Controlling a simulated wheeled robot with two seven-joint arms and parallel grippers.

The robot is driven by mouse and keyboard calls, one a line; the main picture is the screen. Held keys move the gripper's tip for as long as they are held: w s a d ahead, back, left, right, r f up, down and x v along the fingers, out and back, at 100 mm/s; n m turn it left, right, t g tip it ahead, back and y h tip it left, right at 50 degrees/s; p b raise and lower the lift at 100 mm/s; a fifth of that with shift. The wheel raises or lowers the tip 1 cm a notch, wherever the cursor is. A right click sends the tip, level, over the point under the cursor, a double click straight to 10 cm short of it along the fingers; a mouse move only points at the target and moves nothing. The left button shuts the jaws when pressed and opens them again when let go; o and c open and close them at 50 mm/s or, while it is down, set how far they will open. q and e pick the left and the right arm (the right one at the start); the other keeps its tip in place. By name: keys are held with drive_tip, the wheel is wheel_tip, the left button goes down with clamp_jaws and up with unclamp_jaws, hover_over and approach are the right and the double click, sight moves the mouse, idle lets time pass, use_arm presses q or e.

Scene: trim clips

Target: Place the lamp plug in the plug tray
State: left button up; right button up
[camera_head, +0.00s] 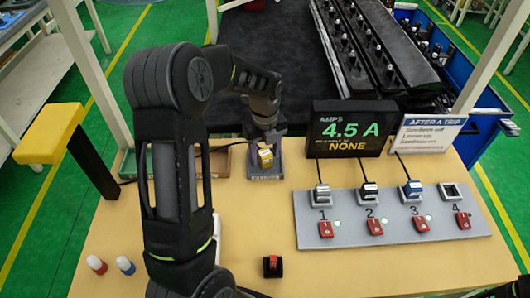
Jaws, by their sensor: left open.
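My left arm reaches up and over the table. Its gripper (266,130) points down over a small yellow plug-like piece (265,157) by a grey block (267,172); I cannot tell whether they touch. A grey socket board (400,232) has numbered places 1 to 4. Socket 4 (451,192) looks empty. I cannot tell which plug is the lamp's. A shallow tray (128,163), perhaps the plug tray, lies behind my left arm, partly hidden. My right gripper is not identifiable.
A black display (349,130) reads 4.5 A and NONE. A sign (428,133) stands beside it. Red switches sit below the sockets.

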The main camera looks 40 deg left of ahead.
sight(265, 153)
use_arm(q)
wheel_tip(265, 153, up, 12)
drive_tip(key=shift+r+p, duration=0.2)
drive_tip(key=shift+p, duration=0.2)
drive_tip(key=shift+f, duration=0.15)
idle(0.6)
